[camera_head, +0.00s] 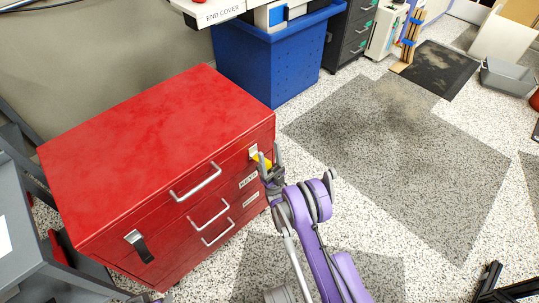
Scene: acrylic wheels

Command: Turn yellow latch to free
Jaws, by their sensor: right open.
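The yellow latch (257,158) is on the upper right front of the red drawer cabinet (150,125), just right of the top drawer's handle. Only part of it shows. My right gripper (270,158) is open, with its fingers at the latch and partly in front of it. I cannot tell whether the fingers touch the latch. A small grey and purple piece of my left gripper (150,298) shows at the bottom edge; its fingers cannot be made out.
The cabinet front has several metal handles and a black strap latch (139,246) at left. A blue bin (268,65) stands behind the cabinet. A grey bench (30,250) is close at left. The speckled floor on the right is mostly clear.

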